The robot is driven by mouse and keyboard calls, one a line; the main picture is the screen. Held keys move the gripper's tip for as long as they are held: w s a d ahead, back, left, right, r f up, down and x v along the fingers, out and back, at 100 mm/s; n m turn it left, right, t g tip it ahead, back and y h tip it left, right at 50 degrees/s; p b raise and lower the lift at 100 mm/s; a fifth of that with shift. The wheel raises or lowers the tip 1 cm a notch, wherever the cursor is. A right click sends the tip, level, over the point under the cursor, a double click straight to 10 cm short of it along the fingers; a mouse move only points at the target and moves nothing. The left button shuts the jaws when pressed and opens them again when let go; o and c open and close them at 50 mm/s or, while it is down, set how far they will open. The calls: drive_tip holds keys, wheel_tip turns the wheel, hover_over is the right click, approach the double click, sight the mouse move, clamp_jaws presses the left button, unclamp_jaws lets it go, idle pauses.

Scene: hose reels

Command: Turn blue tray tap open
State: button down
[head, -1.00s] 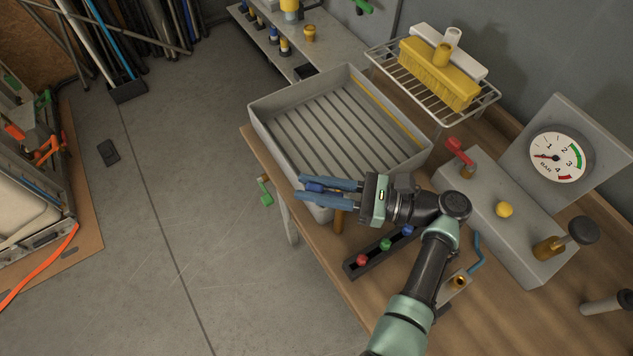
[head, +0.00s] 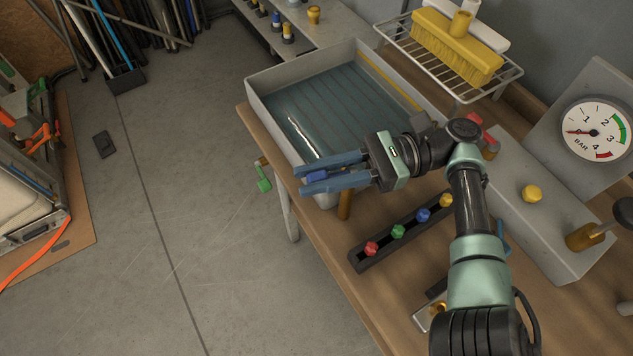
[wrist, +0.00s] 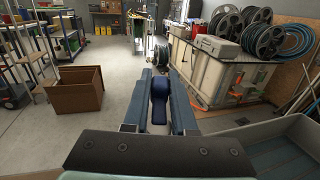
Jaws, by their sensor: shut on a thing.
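The grey tray (head: 256,100) stands on the wooden bench, with bluish water over its ribbed floor. A bright white streak (head: 302,138) crosses the water near the tray's front side. The blue tap handle (head: 317,177) is at the tray's near corner. My gripper (head: 305,178) is shut on this handle, with one blue finger on each side. In the wrist view, the dark blue handle (wrist: 159,98) lies between both fingers. The tap's body is mostly hidden by my gripper.
A black rail with red, green, blue and yellow knobs (head: 397,232) lies beside my arm. A grey box with a red tap, yellow knob (head: 532,194) and pressure gauge (head: 597,131) stands to the right. A green lever (head: 264,184) hangs at the bench edge. The floor at left is mostly clear.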

drive_tip(key=b, duration=0.1)
drive_tip(key=n+g+b, duration=0.1)
drive_tip(key=b, duration=0.1)
drive_tip(key=shift+s+d+f+h, duration=0.15)
drive_tip(key=shift+s+f+h, duration=0.05)
drive_tip(key=shift+f+h, duration=0.15)
drive_tip(key=shift+s+r+g+b, duration=0.15)
drive_tip(key=shift+g+b, duration=0.35)
drive_tip(key=shift+b, duration=0.45)
drive_tip(key=shift+r+n+g+h+b, duration=0.2)
drive_tip(key=shift+n+g+h+b, duration=0.1)
drive_tip(key=shift+n+b, duration=0.1)
drive_tip(key=c, duration=0.7)
unclamp_jaws()
drive_tip(key=shift+r, duration=0.1)
